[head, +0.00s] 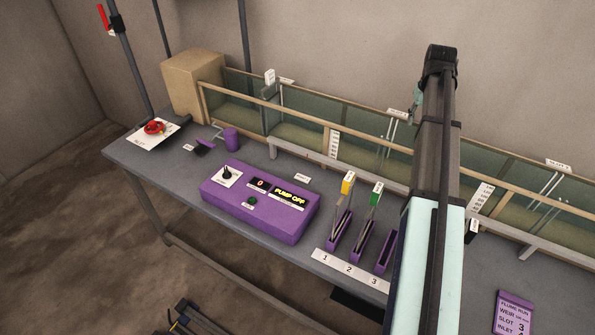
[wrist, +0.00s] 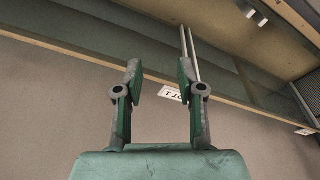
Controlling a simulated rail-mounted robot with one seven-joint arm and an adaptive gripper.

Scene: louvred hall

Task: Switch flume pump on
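A purple control box (head: 262,205) sits on the bench in the head view. Its display (head: 289,195) reads "PUMP OFF" in yellow, and a smaller display (head: 260,184) shows 0. A black knob (head: 227,174) stands on a white plate at the box's left end. A green button (head: 252,200) is on the box's front part. In the wrist view my gripper (wrist: 157,76) is open and empty, with the flume behind its fingers. In the head view it is mostly hidden by my arm, up by the flume, well right of the box.
A glass-walled flume (head: 300,112) with wooden rails runs along the back. Upright yellow-tagged (head: 347,184) and green-tagged (head: 376,193) plates stand in purple holders right of the box. A red handwheel (head: 154,127), a purple cylinder (head: 232,138) and a purple sign (head: 513,313) are also on the bench.

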